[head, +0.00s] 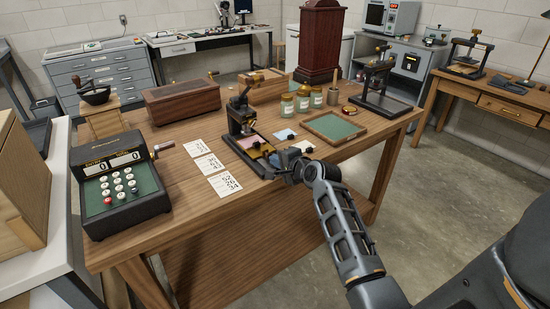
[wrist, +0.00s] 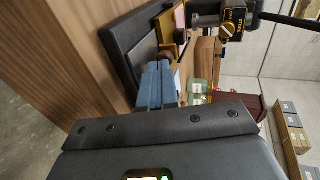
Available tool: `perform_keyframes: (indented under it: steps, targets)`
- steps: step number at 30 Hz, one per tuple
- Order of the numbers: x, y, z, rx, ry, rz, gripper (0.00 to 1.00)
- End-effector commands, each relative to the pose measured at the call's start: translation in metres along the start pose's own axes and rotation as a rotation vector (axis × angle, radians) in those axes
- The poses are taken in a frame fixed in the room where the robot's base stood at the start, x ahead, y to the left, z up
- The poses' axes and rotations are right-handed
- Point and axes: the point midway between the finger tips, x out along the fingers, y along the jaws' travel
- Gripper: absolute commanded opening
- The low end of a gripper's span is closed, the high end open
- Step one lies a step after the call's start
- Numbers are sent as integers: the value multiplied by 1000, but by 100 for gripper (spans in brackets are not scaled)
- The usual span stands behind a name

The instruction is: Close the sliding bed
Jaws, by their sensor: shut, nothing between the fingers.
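The small dark press (head: 243,112) stands on the wooden table, with its sliding bed (head: 250,143) extending from under the press head toward the front. The bed shows a pink surface and a gold frame, also seen in the wrist view (wrist: 168,28). My gripper (head: 275,161) is at the near end of the bed, on its right side. In the wrist view my gripper's blue-grey fingers (wrist: 158,66) are together and empty, close to a dark knob-like part near the gold frame. I cannot tell whether they touch it. The fingertips are small in the head view.
Paper cards (head: 212,165) lie left of the press, beside a cash register (head: 117,184). Glass jars (head: 302,102), a green-lined tray (head: 334,127) and a larger dark press (head: 377,85) stand to the right and behind. A wooden box (head: 182,101) is at the back left.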

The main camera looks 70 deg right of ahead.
Motion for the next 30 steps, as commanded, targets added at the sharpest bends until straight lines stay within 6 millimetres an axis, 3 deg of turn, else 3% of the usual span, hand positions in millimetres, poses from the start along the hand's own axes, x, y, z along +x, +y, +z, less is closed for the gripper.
perform_keyframes:
  steps: [6,17,24,30]
  targets:
    - [11,-3,0,0,0,1,0]
    - [13,-4,0,0,0,0,0]
    - [43,-15,1,2,0,-3,0]
    - [55,-20,2,-1,0,-1,0]
